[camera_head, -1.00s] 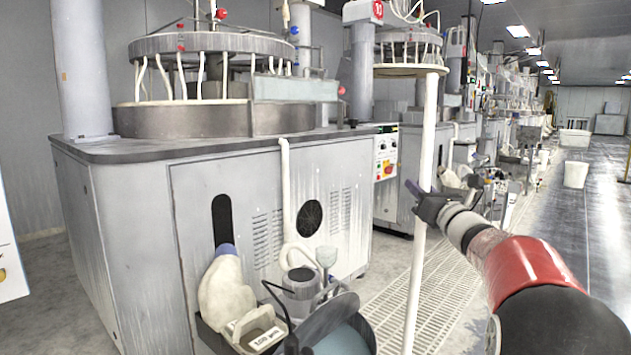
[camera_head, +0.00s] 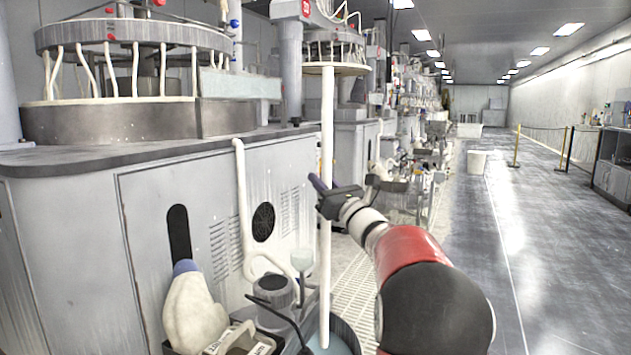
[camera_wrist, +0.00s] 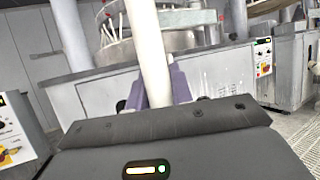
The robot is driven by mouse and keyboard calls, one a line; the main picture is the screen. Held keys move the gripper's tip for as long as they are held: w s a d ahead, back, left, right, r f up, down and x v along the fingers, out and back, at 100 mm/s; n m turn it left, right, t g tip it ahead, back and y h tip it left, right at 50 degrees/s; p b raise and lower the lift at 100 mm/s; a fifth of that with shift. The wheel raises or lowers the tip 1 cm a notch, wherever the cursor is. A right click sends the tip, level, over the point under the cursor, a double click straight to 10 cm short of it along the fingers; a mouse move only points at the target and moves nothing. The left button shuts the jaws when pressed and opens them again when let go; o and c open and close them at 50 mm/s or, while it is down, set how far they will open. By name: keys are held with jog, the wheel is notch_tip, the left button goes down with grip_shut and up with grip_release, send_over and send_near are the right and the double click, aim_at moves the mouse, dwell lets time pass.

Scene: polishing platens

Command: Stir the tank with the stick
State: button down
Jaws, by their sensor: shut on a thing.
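The stick (camera_head: 326,130) is a long white rod, near upright, in the head view. My gripper (camera_head: 325,188) is shut on the stick around its middle. In the wrist view the purple fingers of my gripper (camera_wrist: 158,88) close on both sides of the stick (camera_wrist: 150,45). The tank (camera_head: 353,333) is a dark round tub with pale blue liquid, at the bottom edge of the head view and partly cut off. The stick's lower end shows in front of or over the tank's liquid; I cannot tell whether it is dipped in.
A large grey polishing machine (camera_head: 140,200) fills the left. A white bin (camera_head: 477,162) stands farther off on the floor. The aisle at the right is open.

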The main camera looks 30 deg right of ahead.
jog(key=b, duration=1)
send_over(329, 257)
jog(key=w, duration=0.3)
jog(key=f, duration=1.3)
jog(key=shift+s+a+f, duration=0.2)
jog(key=shift+s+a, duration=0.05)
jog(key=shift+a, duration=0.05)
jog(key=shift+f+p, duration=0.35)
jog(key=shift+f, duration=1.7)
jog(key=shift+s+d, duration=0.1)
